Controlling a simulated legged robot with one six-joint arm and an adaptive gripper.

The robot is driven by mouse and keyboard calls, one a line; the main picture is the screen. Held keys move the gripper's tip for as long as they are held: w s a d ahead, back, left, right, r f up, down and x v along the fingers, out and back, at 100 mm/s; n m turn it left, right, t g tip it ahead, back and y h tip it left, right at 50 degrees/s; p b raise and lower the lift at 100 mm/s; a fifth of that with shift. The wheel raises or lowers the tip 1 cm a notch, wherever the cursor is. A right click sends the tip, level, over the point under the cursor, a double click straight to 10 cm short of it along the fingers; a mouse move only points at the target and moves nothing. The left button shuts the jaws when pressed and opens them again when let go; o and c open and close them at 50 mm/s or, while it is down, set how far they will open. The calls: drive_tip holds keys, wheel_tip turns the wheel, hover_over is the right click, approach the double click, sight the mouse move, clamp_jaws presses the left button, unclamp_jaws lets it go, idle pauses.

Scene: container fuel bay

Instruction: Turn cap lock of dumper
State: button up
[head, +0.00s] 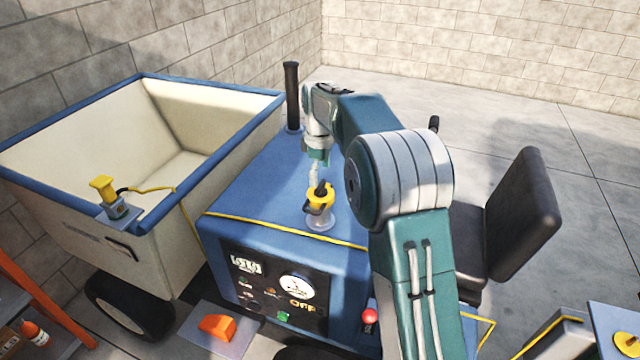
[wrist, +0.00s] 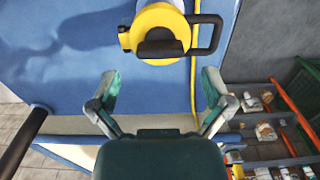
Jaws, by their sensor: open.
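The dumper's yellow fuel cap (head: 319,194) with its black lock lever sits on a short neck on the blue hood (head: 262,180). My gripper (head: 316,172) is over the hood close to the cap. In the wrist view my gripper (wrist: 160,88) has its two fingers spread, with nothing between them and the cap beyond the tips.
The cream dumper skip (head: 72,180) with a blue rim stands left. A black exhaust pipe (head: 291,95) rises behind the hood. A control panel (head: 270,285) faces front, and a black seat (head: 520,215) is right. A shelf (wrist: 280,155) with small items shows in the wrist view.

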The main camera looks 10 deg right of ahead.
sight(321, 184)
drive_tip(key=shift+f, duration=1.75)
drive_tip(key=c, duration=1.1)
drive_tip(key=shift+o, duration=0.2)
drive_tip(key=m, duration=0.4)
drive_tip(key=shift+m, duration=0.4)
drive_tip(key=m, duration=0.4)
drive_tip(key=shift+f+m, duration=0.1)
drive_tip(key=shift+m, duration=0.2)
drive_tip(key=m, duration=0.4)
drive_tip(key=shift+s, duration=0.1)
drive_tip(key=shift+m, duration=2.3)
